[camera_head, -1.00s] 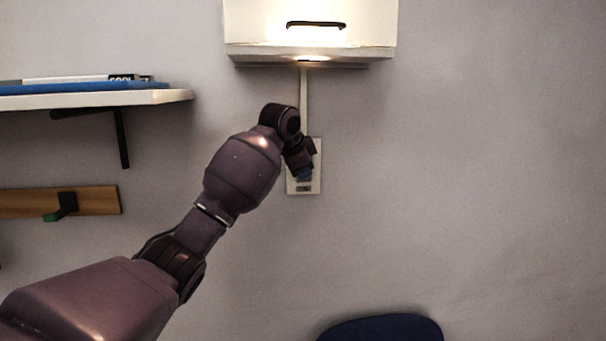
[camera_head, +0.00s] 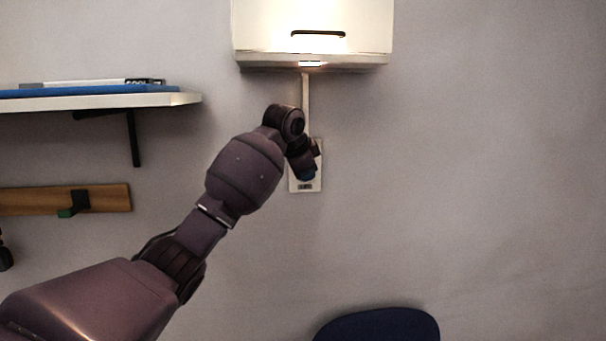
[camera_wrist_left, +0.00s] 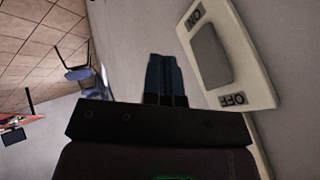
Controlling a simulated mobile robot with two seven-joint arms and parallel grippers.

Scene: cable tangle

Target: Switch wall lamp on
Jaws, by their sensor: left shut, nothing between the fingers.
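The wall lamp (camera_head: 312,32) is a white box high on the wall, with a bright glow on its front and underside. A pale cable channel (camera_head: 306,95) runs down from it to the white switch plate (camera_head: 317,184). The plate shows large in the left wrist view (camera_wrist_left: 258,88), with a grey rocker (camera_wrist_left: 211,56) between ON and OFF labels. My left gripper (camera_head: 307,176) is in front of the plate and hides much of it in the head view. Its blue fingertips (camera_wrist_left: 164,76) are together, empty, beside the rocker; contact cannot be told. My right gripper is out of view.
A white shelf (camera_head: 180,99) with a blue item (camera_head: 95,92) on it is at the left. Below is a wooden rail (camera_head: 105,199) with a dark hook. A dark blue chair back (camera_head: 378,326) stands at the bottom. The wall right of the plate is clear.

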